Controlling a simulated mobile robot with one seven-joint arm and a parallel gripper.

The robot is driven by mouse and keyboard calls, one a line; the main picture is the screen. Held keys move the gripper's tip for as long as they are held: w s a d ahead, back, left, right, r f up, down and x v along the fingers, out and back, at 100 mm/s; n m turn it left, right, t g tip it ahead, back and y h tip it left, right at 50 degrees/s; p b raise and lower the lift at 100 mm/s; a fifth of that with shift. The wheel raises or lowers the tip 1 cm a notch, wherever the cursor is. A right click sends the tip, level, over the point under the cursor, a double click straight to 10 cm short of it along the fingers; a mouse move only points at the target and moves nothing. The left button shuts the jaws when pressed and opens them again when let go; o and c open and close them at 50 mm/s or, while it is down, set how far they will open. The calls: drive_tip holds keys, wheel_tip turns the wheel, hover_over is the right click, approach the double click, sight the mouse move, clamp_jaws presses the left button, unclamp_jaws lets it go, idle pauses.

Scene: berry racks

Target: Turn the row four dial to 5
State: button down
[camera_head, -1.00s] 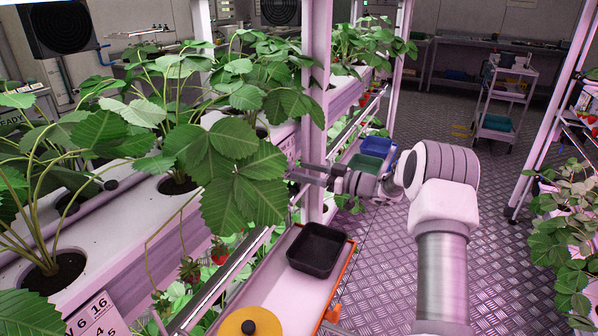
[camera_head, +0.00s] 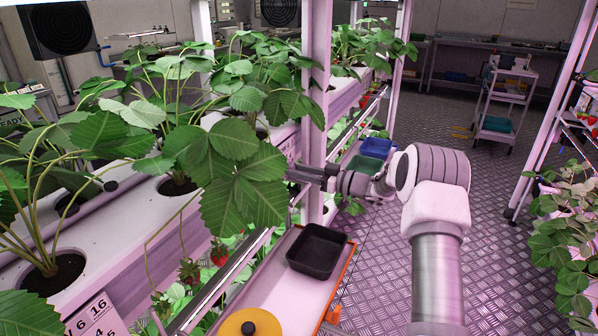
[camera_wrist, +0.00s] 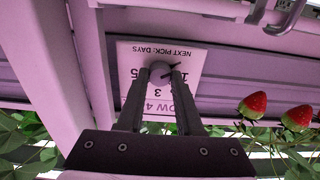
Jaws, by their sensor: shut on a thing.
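The row four dial (camera_wrist: 160,72) is a small round knob on a white label (camera_wrist: 186,52), which appears upside down in the wrist view. The label reads "NEXT PICK: DAYS" with part of "ROW 4". The numbers 5 at left, 3 below and 1 at right show beside the knob. A thin dark mark by the knob slants up toward the right, but its exact reading is unclear. My gripper (camera_wrist: 161,80) is shut on the knob, one finger on each side. In the head view my gripper (camera_head: 302,174) reaches left to the rack post; leaves and post hide its tips and the dial.
Strawberry leaves (camera_head: 235,175) crowd left of my gripper. A white rack post (camera_head: 316,90) stands beside it. Below are a black tray (camera_head: 317,251) and a yellow disc (camera_head: 247,325). The aisle floor (camera_head: 480,220) at right is clear.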

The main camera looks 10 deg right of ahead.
drive_tip(key=shift+f+m+b, duration=0.1)
drive_tip(key=shift+m+b, duration=0.3)
drive_tip(key=shift+b, duration=0.05)
drive_tip(key=shift+n+p, duration=5.75)
drive_tip(key=shift+n, duration=10.75)
drive_tip(key=c, duration=0.6)
unclamp_jaws()
